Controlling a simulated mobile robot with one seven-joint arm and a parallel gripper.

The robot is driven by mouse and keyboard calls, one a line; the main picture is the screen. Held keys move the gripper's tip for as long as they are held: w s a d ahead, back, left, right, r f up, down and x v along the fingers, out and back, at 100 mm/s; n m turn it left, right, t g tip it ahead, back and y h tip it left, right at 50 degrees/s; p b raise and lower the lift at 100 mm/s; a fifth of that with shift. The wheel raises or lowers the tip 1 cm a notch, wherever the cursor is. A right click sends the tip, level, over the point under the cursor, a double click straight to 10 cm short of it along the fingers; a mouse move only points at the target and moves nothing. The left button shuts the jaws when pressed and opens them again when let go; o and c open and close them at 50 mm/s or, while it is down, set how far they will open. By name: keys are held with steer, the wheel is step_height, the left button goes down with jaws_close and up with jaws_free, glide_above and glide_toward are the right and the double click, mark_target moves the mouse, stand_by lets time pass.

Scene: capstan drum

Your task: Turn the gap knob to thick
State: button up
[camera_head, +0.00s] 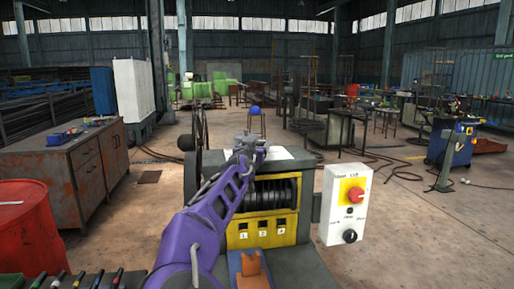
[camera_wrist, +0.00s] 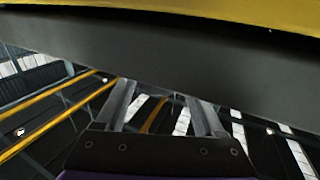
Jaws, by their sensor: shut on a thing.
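The machine (camera_head: 303,226) stands in front of me, with a yellow front around dark, ribbed rollers. A pale control box (camera_head: 332,208) at its right side carries a red knob (camera_head: 355,195) on a yellow plate and a black knob (camera_head: 350,236) below it. The small lettering is too blurred to tell which is the gap knob. My purple arm reaches to the machine's top, where my gripper (camera_head: 261,151) is, away from the control box. In the wrist view my gripper's fingers (camera_wrist: 165,112) run up to a dark grey bar (camera_wrist: 150,55), which hides their tips and what they grip.
A grey round part (camera_head: 243,138) sits on the machine's top beside my gripper. A red barrel (camera_head: 30,225) and a rusty workbench (camera_head: 65,160) stand to the left. The floor right of the control box is mostly open, with some cables on it.

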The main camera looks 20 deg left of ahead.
steer(key=shift+a+m+h, duration=0.15)
steer(key=shift+m+h, duration=0.4)
steer(key=shift+h, duration=0.35)
steer(key=shift+a+m+h, duration=0.15)
steer(key=shift+m+h, duration=0.4)
steer(key=shift+h, duration=0.35)
steer(key=shift+m+h, duration=0.5)
steer(key=shift+h, duration=0.2)
steer(key=o, duration=1.4)
steer(key=shift+c, duration=0.2)
steer(key=s+a, duration=0.1)
steer(key=s, duration=1.6)
steer(key=shift+s+a, duration=0.15)
steer(key=shift+a, duration=0.2)
